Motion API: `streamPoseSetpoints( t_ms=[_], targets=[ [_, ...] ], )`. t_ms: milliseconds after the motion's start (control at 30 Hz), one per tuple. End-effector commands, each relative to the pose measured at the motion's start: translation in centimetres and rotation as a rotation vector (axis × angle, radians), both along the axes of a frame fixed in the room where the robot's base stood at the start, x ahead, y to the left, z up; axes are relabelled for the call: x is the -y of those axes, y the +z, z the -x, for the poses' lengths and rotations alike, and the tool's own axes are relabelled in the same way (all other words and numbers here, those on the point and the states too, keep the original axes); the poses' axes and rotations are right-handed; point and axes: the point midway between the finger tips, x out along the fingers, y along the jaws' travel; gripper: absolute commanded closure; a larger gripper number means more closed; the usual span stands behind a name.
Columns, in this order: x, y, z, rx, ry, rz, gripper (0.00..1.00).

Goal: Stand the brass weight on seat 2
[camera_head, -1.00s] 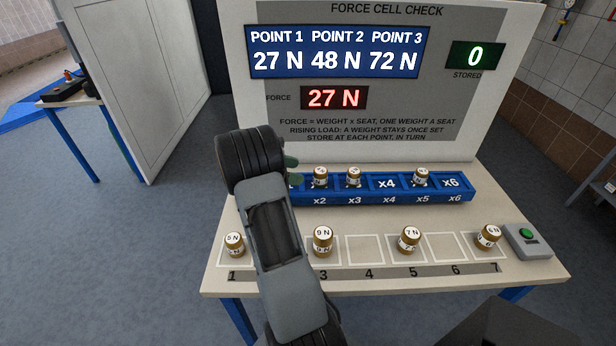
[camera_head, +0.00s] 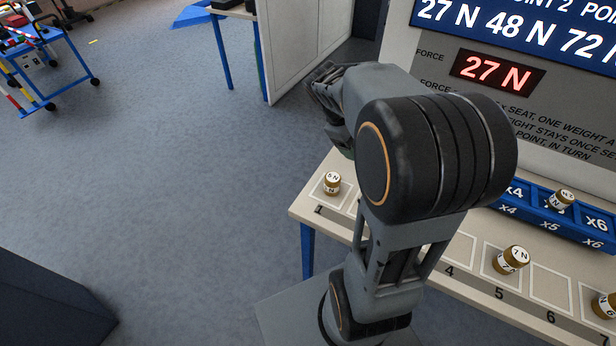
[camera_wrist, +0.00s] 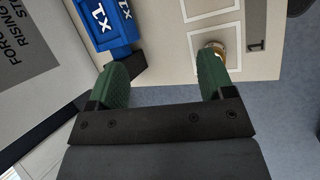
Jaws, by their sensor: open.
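The brass weights are small labelled cylinders. The 5 N weight (camera_head: 332,183) stands in square 1 at the table's left end. The 7 N weight (camera_head: 511,260) is in square 5, and another weight (camera_head: 605,305) is at square 7. One weight (camera_head: 562,199) stands on the x5 seat of the blue rail (camera_head: 538,208). Seat 2 is hidden behind my arm. My gripper (camera_wrist: 161,62) is open and empty in the wrist view. The rail's x1 end (camera_wrist: 104,20) is beyond its left finger; the square 1 weight (camera_wrist: 213,48) is partly hidden behind its right finger.
The display panel (camera_head: 440,65) stands behind the rail and reads FORCE 27 N. My arm covers the middle-left of the table (camera_head: 465,275). A white partition (camera_head: 300,45) stands at the back left. Open floor lies left of the table.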

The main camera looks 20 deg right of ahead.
Motion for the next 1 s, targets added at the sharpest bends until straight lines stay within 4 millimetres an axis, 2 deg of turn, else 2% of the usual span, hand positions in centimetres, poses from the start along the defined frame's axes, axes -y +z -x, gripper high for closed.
streamPoseSetpoints(
  t_ms=[33, 200, 400, 633, 1000],
  targets=[
    [-2.3, 0.6, 0.7, 0.093, -0.021, -0.041, 0.25],
    [-9.0, 1.1, 3.1, 0.358, -0.129, -0.215, 0.25],
    [-14.0, 1.2, 5.3, 0.552, -0.241, -0.394, 0.25],
    [-16.6, 1.2, 6.5, 0.638, -0.311, -0.5, 0.25],
    [-16.8, 1.2, 6.7, 0.646, -0.322, -0.513, 0.25]
  ],
)
